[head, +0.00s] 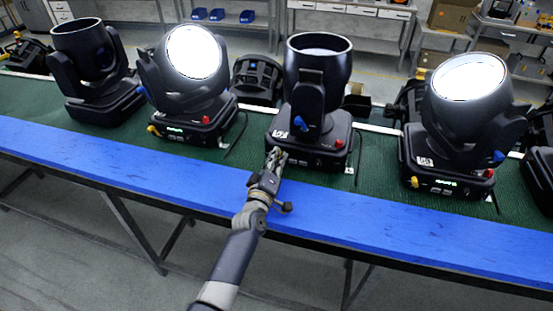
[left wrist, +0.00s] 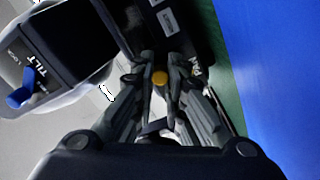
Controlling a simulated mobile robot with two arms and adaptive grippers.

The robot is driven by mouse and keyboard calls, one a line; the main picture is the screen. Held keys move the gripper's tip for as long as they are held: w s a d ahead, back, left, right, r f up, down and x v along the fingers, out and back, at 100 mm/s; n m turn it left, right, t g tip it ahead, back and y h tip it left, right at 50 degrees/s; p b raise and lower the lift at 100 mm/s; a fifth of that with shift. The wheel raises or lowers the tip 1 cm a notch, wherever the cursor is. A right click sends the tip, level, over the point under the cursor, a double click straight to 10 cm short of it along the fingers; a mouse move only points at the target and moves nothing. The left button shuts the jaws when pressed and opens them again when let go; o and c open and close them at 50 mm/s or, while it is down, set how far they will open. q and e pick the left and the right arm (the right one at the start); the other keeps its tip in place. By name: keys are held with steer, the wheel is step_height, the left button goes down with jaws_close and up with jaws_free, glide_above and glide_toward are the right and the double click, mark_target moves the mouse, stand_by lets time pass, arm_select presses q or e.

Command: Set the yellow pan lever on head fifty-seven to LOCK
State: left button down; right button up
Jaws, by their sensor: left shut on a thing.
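The third moving head from the left (head: 318,75) stands on the bench with its lens ring facing up; its white number label (head: 280,134) is too small to read surely. My left gripper (head: 277,157) is at the front left corner of its base. In the left wrist view my left gripper (left wrist: 160,72) is shut on the yellow pan lever (left wrist: 160,78), whose round end shows between the fingers. The lever is hidden in the head view. Its LOCK marking cannot be seen. My right gripper is not in view.
A blue tilt lever (left wrist: 22,90) beside TILT lettering is on the same head. Other moving heads stand left (head: 190,90) and right (head: 460,125). A red knob (head: 339,143) is on the base. The blue bench edge (head: 400,235) is clear in front.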

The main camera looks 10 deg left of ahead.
arm_select(q)
steer(key=shift+f, duration=0.1)
steer(key=c, duration=1.6)
jaws_free()
steer(key=shift+s, duration=0.3)
steer(key=s, duration=1.1)
steer(key=shift+s+a, duration=0.2)
